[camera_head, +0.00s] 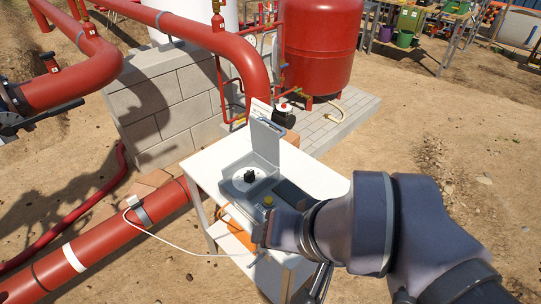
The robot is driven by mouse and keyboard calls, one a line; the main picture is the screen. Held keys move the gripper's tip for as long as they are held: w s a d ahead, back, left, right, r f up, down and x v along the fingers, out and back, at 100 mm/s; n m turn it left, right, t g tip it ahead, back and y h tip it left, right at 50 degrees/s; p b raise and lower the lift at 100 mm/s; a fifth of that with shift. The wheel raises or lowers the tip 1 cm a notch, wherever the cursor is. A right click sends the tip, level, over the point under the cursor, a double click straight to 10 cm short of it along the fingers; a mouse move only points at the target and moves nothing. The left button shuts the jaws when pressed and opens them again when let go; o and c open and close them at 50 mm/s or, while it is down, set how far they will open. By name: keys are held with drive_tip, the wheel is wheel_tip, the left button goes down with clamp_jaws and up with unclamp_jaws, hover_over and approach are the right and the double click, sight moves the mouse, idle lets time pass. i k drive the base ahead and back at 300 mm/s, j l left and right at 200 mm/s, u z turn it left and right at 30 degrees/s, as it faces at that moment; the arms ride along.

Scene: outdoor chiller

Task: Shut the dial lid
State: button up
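A grey instrument box (236,187) sits on a white table. Its dial lid (265,141) stands open, close to upright, at the back edge of the box. The black dial knob (249,177) on its pale round plate is uncovered. My arm comes in from the lower right, and its wrist end is in front of and below the box, apart from the lid in the picture. The wrist covers the front right part of the box and table. I cannot make out the fingers of my gripper clearly or see anything held.
The white table top (212,165) has bare room left of the box. A large red pipe (120,237) and a white cable run at the left. A block wall (165,100) and red tank (320,45) stand behind.

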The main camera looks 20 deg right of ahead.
sight(265, 140)
drive_tip(key=i+l+u, duration=0.15)
drive_tip(key=l+u, duration=0.2)
drive_tip(key=l, duration=0.25)
drive_tip(key=l+u, duration=0.35)
drive_tip(key=l, duration=0.25)
drive_tip(key=l+u, duration=0.35)
drive_tip(key=l, duration=0.3)
drive_tip(key=l+u, duration=0.35)
drive_tip(key=l, duration=0.25)
drive_tip(key=k+l+u, duration=0.3)
drive_tip(key=l, duration=0.3)
drive_tip(key=i+l+u, duration=0.25)
drive_tip(key=l, duration=0.2)
drive_tip(key=i+l+z, duration=0.1)
drive_tip(key=l, duration=0.2)
drive_tip(key=l+z, duration=0.15)
drive_tip(key=l, duration=0.15)
drive_tip(key=i+l+z, duration=0.1)
drive_tip(key=l, duration=0.2)
drive_tip(key=i, duration=0.05)
